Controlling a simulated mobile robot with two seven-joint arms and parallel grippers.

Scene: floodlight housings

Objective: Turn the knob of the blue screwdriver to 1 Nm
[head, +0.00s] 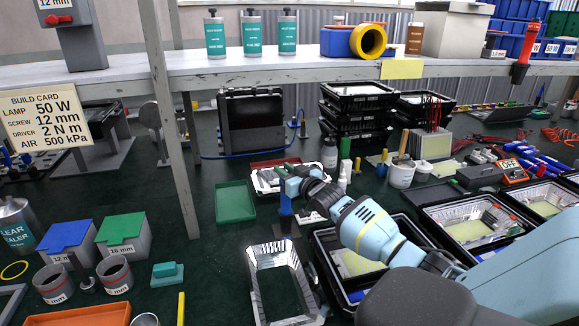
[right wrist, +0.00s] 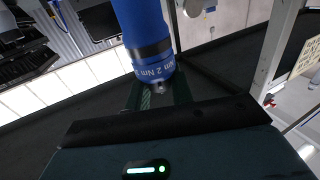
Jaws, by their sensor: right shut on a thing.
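The blue screwdriver (head: 285,203) stands upright on the dark green bench, left of the picture's centre line. My right gripper (head: 291,178) reaches in from the right and is shut on its upper part. In the right wrist view the blue screwdriver (right wrist: 143,22) shows large, with a dark ring and a blue band marked "2 Nm" and part of further marks. The finger pads of the right gripper (right wrist: 158,95) are at its lettered end. Which mark the knob is set to cannot be told. My left gripper is not in view.
A build card (head: 47,117) reads "DRIVER 2 N m". A floodlight housing (head: 254,290) lies in front of the screwdriver, and a green tray (head: 235,202) is to its left. Black-framed housings (head: 477,228) stand at the right. A metal post (head: 172,120) rises at the left.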

